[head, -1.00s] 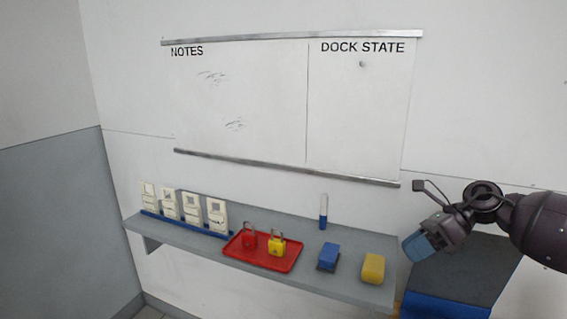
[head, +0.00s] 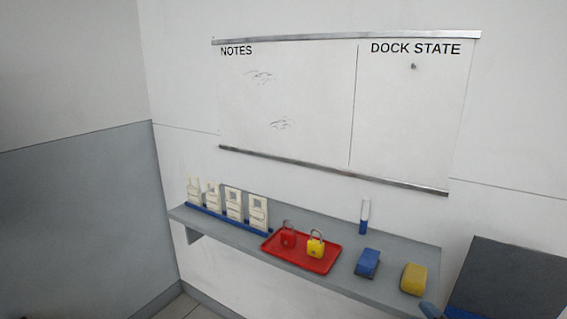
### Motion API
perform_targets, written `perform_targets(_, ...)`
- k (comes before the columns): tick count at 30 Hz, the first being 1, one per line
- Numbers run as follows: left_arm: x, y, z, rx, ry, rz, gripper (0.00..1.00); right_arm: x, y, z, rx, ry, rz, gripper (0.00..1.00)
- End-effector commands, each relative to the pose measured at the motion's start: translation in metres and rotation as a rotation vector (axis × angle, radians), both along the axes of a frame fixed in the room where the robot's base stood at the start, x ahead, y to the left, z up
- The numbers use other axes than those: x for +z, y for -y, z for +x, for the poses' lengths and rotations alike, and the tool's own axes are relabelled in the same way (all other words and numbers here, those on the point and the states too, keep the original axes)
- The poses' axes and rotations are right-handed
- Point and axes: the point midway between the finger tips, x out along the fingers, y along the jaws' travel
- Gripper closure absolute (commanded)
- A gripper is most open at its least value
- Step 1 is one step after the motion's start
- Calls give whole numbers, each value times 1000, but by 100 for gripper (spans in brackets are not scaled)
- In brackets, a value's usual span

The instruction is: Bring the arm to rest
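The task names the arm. Only a small blue-grey tip, likely part of my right gripper (head: 430,310), shows at the bottom edge of the head view, just below the yellow block. Its fingers cannot be made out, so I cannot tell whether it is open or shut. The rest of that arm is out of view. My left gripper is not in view.
A grey shelf (head: 225,238) holds several white devices (head: 234,204), a red tray (head: 300,262) with red and yellow padlocks, a blue eraser (head: 367,263), a yellow block (head: 414,279) and a blue-and-white marker (head: 364,217). A whiteboard (head: 290,110) hangs above. A dark-topped blue box (head: 510,280) stands right.

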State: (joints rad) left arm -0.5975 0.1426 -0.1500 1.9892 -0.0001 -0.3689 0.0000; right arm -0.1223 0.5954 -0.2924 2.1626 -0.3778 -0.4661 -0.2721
Motion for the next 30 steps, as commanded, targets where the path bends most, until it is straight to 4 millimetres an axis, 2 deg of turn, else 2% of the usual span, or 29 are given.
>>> perform_targets(6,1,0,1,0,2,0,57,-51,20,-59,-307,-327,302,64)
perform_targets(12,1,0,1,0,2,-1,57,-90,26,-128,-563,-623,532,64)
perform_targets(15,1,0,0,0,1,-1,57,-101,24,-155,-649,-730,605,64)
perform_targets(21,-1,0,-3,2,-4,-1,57,-112,19,-196,-770,-883,703,64)
perform_targets(30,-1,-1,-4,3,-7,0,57,-119,11,-242,-894,-1050,799,64)
